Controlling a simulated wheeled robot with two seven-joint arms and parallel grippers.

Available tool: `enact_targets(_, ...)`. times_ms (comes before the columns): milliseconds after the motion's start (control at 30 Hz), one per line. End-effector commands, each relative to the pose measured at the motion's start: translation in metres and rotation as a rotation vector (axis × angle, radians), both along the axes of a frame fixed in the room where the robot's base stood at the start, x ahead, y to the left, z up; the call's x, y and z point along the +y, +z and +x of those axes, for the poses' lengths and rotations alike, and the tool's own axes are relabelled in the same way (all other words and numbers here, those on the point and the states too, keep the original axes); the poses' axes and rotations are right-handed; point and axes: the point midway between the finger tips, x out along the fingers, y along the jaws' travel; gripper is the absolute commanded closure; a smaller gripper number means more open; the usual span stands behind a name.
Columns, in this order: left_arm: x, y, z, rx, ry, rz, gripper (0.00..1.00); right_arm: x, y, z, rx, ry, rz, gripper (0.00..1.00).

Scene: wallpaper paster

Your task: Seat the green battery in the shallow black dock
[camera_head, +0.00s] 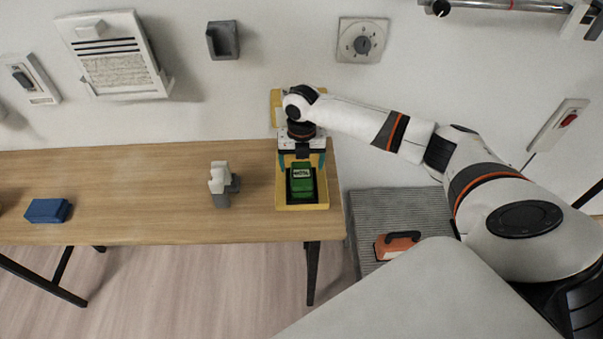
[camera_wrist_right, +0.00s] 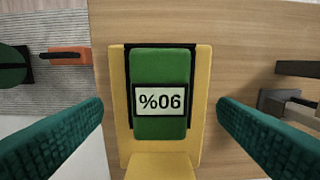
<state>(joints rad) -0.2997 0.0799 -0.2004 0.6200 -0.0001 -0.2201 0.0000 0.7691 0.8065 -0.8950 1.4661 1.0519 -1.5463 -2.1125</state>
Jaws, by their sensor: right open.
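The green battery (camera_head: 302,186) has a white label and lies flat at the shallow black dock (camera_head: 302,203) on a yellow base (camera_head: 302,207). In the right wrist view the battery (camera_wrist_right: 161,72) covers most of the dock, and a thin black rim (camera_wrist_right: 128,85) shows at its sides and top. I cannot tell whether it is fully seated. My right gripper (camera_head: 302,162) is open above the battery. Its green fingers stand apart on either side in the right wrist view (camera_wrist_right: 160,130), with gaps to the battery. My left gripper is not in view.
A grey and white object (camera_head: 221,185) stands left of the dock on the wooden table (camera_head: 140,190). A blue block (camera_head: 47,210) lies further left. The table between them is clear. An orange tool with a black handle (camera_head: 396,245) lies on a grey ribbed surface (camera_head: 425,207) at right.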

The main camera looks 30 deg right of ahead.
Motion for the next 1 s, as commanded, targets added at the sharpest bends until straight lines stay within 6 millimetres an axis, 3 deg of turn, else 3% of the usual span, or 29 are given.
enact_targets(100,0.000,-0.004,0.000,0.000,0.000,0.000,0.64,-0.001,0.024,0.001,-0.004,-0.001,0.000,0.18)
enact_targets(333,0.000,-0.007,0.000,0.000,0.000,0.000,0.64,-0.001,0.053,0.000,0.000,-0.001,0.000,0.18)
enact_targets(1000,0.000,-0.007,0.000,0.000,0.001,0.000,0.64,0.002,0.055,-0.001,0.002,-0.004,0.001,0.18)
